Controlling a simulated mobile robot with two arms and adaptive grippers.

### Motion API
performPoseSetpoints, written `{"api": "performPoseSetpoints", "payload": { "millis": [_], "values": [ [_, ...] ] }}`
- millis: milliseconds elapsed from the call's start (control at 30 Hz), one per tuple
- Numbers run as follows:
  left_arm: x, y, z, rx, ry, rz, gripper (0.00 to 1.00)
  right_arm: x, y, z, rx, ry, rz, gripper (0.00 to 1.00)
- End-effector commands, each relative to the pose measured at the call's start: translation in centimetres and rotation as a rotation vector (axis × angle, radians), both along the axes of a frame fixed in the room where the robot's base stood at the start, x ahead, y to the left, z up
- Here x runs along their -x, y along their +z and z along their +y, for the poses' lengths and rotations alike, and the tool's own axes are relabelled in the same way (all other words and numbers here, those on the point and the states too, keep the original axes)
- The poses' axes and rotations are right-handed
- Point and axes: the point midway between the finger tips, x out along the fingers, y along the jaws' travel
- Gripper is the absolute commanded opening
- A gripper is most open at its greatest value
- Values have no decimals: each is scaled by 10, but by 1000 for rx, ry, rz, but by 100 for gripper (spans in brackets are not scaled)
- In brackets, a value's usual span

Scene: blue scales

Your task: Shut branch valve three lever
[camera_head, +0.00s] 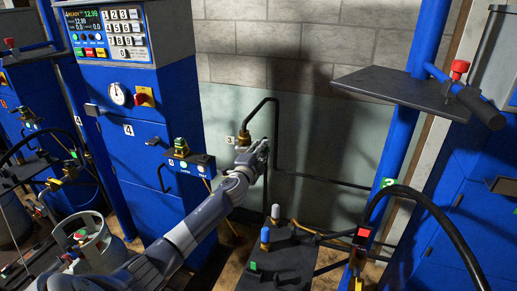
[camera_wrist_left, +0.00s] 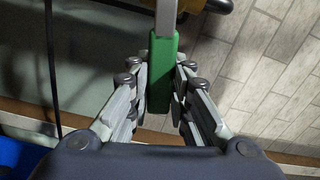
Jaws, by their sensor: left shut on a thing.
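The branch valve three lever shows in the left wrist view as a green-sleeved handle (camera_wrist_left: 161,85) on a flat grey metal bar (camera_wrist_left: 166,18). My left gripper (camera_wrist_left: 161,92) is shut on the green sleeve, with a finger on each side. In the head view my left gripper (camera_head: 256,155) is at the grey-green wall, just right of a small brass valve body (camera_head: 243,138) beside a plate marked 3 (camera_head: 230,140). The lever is mostly hidden there by my gripper. My right gripper is in neither view.
A dark pipe (camera_head: 276,125) rises from the valve and bends down the wall. A blue cabinet marked 4 (camera_head: 150,165) stands left of my arm. A gas cylinder (camera_head: 95,250) stands at lower left. A dark scale platform (camera_head: 280,265) lies below, with a blue post (camera_head: 395,150) at right.

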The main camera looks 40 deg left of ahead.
Motion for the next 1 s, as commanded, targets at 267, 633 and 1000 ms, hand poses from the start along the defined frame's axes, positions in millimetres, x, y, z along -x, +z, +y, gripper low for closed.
{"api": "performPoseSetpoints", "payload": {
  "millis": [267,633,1000],
  "values": [
    [-1,-15,-2,-144,-1,48,0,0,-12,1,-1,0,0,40],
    [0,-20,-2,-212,-1,69,0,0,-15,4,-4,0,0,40],
    [0,-21,-2,-217,-1,72,23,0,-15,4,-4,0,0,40]
  ]
}}
